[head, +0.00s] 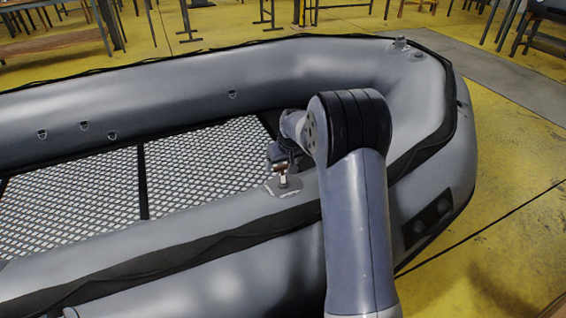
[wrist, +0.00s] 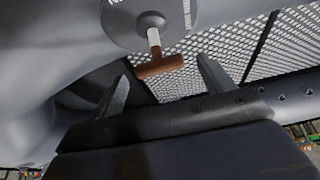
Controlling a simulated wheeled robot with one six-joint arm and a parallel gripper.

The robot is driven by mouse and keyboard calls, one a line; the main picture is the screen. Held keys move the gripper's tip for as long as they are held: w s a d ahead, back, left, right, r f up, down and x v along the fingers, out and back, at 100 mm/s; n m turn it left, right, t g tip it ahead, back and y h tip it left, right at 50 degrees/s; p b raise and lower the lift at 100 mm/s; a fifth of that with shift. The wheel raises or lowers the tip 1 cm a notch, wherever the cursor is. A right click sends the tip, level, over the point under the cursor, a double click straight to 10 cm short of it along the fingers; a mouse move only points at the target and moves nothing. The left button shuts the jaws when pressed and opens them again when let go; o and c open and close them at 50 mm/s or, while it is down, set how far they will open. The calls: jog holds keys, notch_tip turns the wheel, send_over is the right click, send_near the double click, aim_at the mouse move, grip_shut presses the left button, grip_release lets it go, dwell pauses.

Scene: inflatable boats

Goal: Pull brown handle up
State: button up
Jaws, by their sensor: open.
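The brown handle (wrist: 160,67) is a short crossbar on a pale stem that rises from a round grey base (wrist: 122,22) on the boat's tube. In the head view the handle (head: 279,167) shows small, just under my gripper (head: 280,152), with its base (head: 284,186) on the near tube. In the wrist view my gripper (wrist: 165,88) is open, with one finger on each side of the handle's lower edge. The handle appears between or just beyond the fingertips; I cannot tell the exact depth. No finger is visibly touching it.
The grey inflatable boat (head: 230,75) fills most of the head view, with a mesh floor (head: 80,205) inside it. The yellow floor (head: 510,210) is clear at the right. Wooden tables (head: 55,40) stand at the back.

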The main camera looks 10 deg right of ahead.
aim_at(283, 172)
jog(key=p+v, duration=0.3)
jog(key=v, duration=0.7)
jog(key=shift+r, duration=0.35)
jog(key=shift+s+f, duration=0.1)
jog(key=b+x, duration=0.1)
jog(key=x, duration=0.3)
jog(key=b+x, duration=0.2)
jog(key=x, duration=0.2)
jog(key=b+x, duration=0.1)
jog(key=x, duration=0.3)
jog(key=shift+s+f+b, duration=0.25)
jog(key=shift+b, duration=0.05)
jog(key=shift+s+d+f+b, duration=0.1)
jog(key=shift+s+f+b, duration=0.15)
jog(key=shift+f+b, duration=0.3)
